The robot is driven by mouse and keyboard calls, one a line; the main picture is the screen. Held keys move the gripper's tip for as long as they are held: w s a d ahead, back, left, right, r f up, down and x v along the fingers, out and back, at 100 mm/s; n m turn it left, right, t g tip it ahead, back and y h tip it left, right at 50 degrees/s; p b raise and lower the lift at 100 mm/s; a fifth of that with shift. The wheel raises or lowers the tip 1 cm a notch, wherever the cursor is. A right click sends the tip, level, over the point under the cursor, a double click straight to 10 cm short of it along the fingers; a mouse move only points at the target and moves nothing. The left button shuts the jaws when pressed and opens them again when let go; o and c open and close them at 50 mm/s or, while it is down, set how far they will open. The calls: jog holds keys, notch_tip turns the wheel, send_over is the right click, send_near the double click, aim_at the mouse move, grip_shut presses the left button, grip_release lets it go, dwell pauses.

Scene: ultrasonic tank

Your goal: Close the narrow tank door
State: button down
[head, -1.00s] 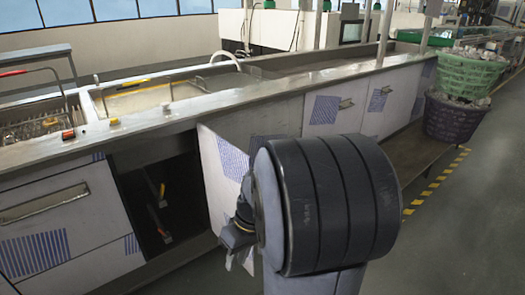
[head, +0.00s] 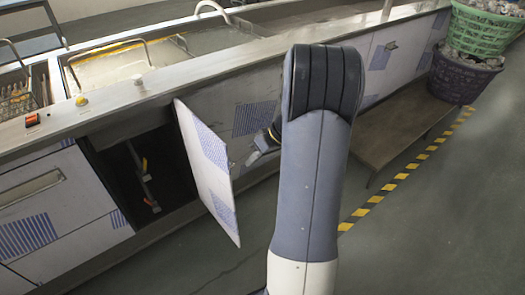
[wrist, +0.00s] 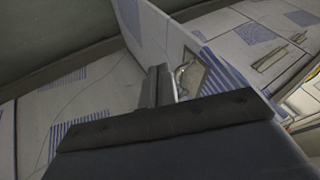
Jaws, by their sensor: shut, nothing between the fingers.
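The narrow tank door (head: 207,165) stands swung open from the white tank front. It is a white panel with blue striped patches. The dark opening (head: 150,180) shows to its left. My gripper (head: 256,152) is to the right of the door, by its outer face, partly hidden by my arm. In the wrist view, my gripper (wrist: 160,74) is shut and empty, close to the door (wrist: 165,30) and its metal handle (wrist: 188,76). I cannot tell whether the fingers touch the door.
The counter edge (head: 180,85) runs above the door. A closed drawer (head: 45,200) is to the left. At the right, a low bench (head: 390,135) holds green (head: 482,28) and purple (head: 462,75) baskets. Yellow-black tape (head: 400,180) marks the grey floor. Floor in front is clear.

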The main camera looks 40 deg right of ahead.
jog(key=shift+w+a+f, duration=0.1)
jog(key=shift+a+f, duration=0.2)
jog(key=shift+a, duration=0.55)
jog(key=shift+w+a+f, duration=0.1)
jog(key=shift+a+f, duration=0.2)
jog(key=shift+a, duration=0.6)
jog(key=shift+w+a+f, duration=0.1)
jog(key=shift+a+f, duration=0.2)
jog(key=shift+a, duration=0.55)
jog(key=shift+a, duration=0.1)
